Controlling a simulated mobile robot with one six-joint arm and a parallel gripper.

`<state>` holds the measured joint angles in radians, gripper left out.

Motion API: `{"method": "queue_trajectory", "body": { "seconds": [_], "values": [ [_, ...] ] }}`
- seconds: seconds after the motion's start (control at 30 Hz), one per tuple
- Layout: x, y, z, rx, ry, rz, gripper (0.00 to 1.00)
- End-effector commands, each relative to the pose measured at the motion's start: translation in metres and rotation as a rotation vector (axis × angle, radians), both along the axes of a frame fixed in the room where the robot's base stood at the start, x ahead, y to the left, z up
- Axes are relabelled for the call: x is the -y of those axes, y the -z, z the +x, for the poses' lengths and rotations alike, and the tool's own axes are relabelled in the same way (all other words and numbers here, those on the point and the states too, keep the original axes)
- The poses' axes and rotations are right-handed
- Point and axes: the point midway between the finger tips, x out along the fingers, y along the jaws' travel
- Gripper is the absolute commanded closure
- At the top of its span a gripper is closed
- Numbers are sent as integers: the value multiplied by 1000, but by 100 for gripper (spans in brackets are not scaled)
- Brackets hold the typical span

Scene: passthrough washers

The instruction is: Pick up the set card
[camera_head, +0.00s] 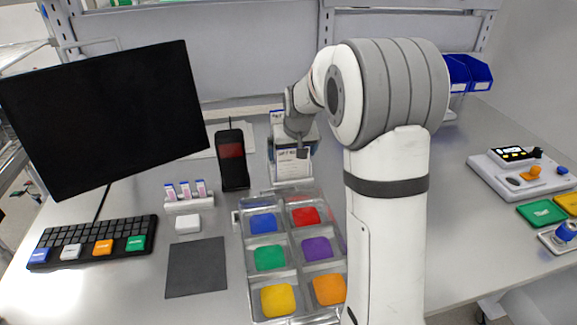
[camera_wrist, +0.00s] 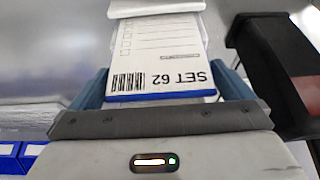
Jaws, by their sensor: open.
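The set card (camera_wrist: 160,50) is white with a barcode, check boxes, the print "SET 62" and a blue edge, and it appears upside down in the wrist view. In the head view the card (camera_head: 291,165) stands behind the sectioned tray, partly hidden by my arm. My gripper (camera_wrist: 162,82) is open, with one blue-grey finger on each side of the card's blue-edged end. I cannot tell whether either finger touches it. My gripper (camera_head: 297,145) also shows in the head view, right at the card.
A black device with a red screen (camera_head: 231,158) stands close left of the card. The metal tray (camera_head: 285,250) in front holds several coloured pieces. A monitor (camera_head: 105,118) and keyboard (camera_head: 92,243) are at left. The dark mat (camera_head: 196,267) is bare.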

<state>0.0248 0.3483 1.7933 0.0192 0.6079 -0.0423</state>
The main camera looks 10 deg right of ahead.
Motion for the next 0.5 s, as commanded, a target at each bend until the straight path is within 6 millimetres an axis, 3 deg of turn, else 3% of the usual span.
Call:
{"method": "queue_trajectory", "body": {
  "seconds": [0.3, 0.5],
  "values": [
    [1, 7, 3, 1, 1, 0, 0],
    [1, 7, 2, 1, 2, 0, 16]
  ]
}}
